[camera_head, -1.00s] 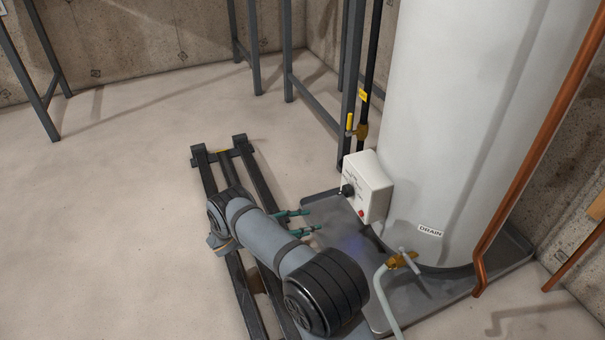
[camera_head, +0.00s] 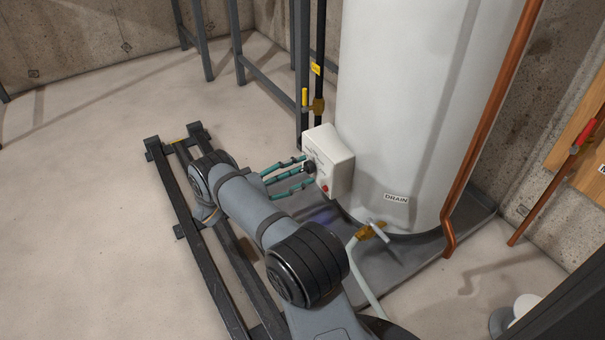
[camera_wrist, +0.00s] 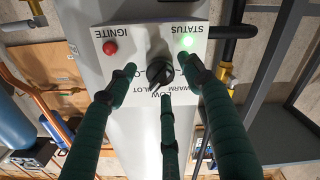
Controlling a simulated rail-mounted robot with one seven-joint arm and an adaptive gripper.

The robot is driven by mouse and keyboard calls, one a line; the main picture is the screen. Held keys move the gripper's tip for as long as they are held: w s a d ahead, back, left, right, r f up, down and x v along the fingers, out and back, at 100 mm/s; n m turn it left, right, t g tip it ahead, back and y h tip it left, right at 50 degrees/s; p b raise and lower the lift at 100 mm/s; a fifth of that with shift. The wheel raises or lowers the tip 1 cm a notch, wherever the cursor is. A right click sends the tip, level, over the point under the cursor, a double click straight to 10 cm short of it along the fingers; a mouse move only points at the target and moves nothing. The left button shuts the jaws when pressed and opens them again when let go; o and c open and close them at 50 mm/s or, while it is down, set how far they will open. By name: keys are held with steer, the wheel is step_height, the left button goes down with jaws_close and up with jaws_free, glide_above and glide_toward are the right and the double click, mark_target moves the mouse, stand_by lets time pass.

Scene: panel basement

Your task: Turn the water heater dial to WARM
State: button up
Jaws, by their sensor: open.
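The water heater's control box (camera_head: 330,160) is white and sits low on the side of the tank. Its black round dial (camera_head: 309,167) faces my gripper (camera_head: 302,172). The dial also shows in the wrist view (camera_wrist: 159,74), where the panel appears upside down. The labels LOW, PILOT and WARM are partly readable around it; I cannot tell surely which one the dial points to. My gripper (camera_wrist: 156,86) has green fingers, spread open. Their tips are close to the panel around the dial, with one on each side and one below it in the wrist view. Contact is not clear.
The tank (camera_head: 410,90) stands behind the box, with a drain valve (camera_head: 373,230) below. A yellow-handled valve (camera_head: 306,100) and black pipe stand left of the box.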

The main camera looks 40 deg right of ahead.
steer(key=shift+d, duration=0.75)
steer(key=c, duration=0.3)
steer(key=c, duration=0.8)
steer(key=shift+c, duration=0.2)
